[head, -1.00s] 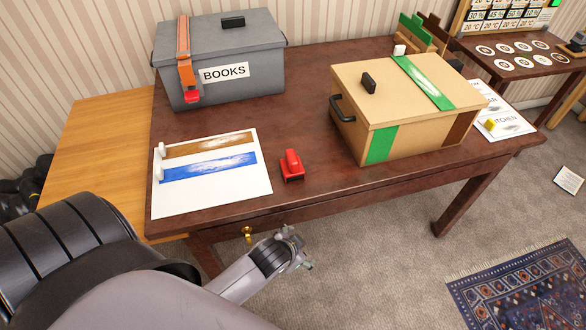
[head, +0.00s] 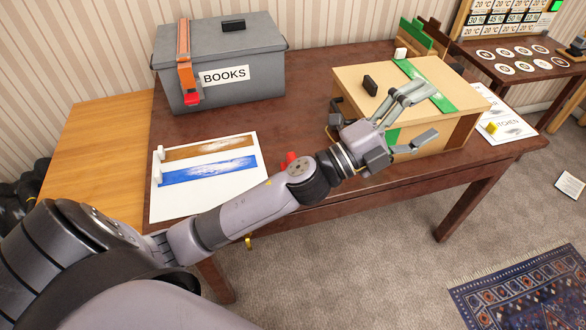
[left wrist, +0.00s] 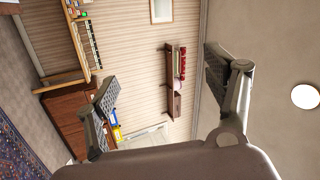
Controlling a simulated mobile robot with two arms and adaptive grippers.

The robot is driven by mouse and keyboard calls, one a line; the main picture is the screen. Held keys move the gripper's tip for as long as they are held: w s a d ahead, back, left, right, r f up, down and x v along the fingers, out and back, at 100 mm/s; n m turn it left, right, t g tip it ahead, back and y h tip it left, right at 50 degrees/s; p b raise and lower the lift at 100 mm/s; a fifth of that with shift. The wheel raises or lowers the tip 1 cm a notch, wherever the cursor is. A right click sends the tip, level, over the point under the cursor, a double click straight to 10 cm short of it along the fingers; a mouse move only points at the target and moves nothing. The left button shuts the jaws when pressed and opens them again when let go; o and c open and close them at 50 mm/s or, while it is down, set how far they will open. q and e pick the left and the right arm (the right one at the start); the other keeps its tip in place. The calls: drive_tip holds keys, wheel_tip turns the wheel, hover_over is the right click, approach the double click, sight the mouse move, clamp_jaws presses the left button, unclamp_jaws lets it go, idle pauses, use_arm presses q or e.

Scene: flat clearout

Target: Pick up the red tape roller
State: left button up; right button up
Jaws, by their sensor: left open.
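The red tape roller (head: 291,157) lies on the dark wooden table (head: 310,90), near its front edge. My left forearm covers most of it in the head view; only a bit of red shows above the arm. My left gripper (head: 420,115) is open and empty, in front of and over the tan box, to the right of the roller. Its spread fingers also show in the left wrist view (left wrist: 160,85), with wall and shelf beyond them and no roller. My right gripper is not in view.
A grey BOOKS box (head: 220,60) with an orange strap stands at the back left. A white sheet (head: 205,200) with brown and blue strips lies front left. The tan box (head: 350,80) with green tape stands on the right. The table between the boxes is clear.

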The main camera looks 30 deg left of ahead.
use_arm(q)
drive_tip(key=s+d+m+g+h, duration=0.3)
drive_tip(key=d+m+g+h, duration=0.3)
drive_tip(key=m+g, duration=0.5)
drive_tip(key=m+g+y, duration=0.7)
drive_tip(key=m+y, duration=0.3)
drive_tip(key=y, duration=0.9)
approach(293, 158)
wheel_tip(293, 158, down, 6)
drive_tip(key=shift+s+f+p, duration=0.1)
drive_tip(key=shift+s+p, duration=0.05)
drive_tip(key=shift+p, duration=0.5)
drive_tip(key=shift+d+f+p, duration=0.1)
drive_tip(key=shift+f+p, duration=0.55)
drive_tip(key=shift+f, duration=2.55)
drive_tip(key=c, duration=0.5)
drive_tip(key=shift+r, duration=0.1)
drive_tip(key=c, duration=0.8)
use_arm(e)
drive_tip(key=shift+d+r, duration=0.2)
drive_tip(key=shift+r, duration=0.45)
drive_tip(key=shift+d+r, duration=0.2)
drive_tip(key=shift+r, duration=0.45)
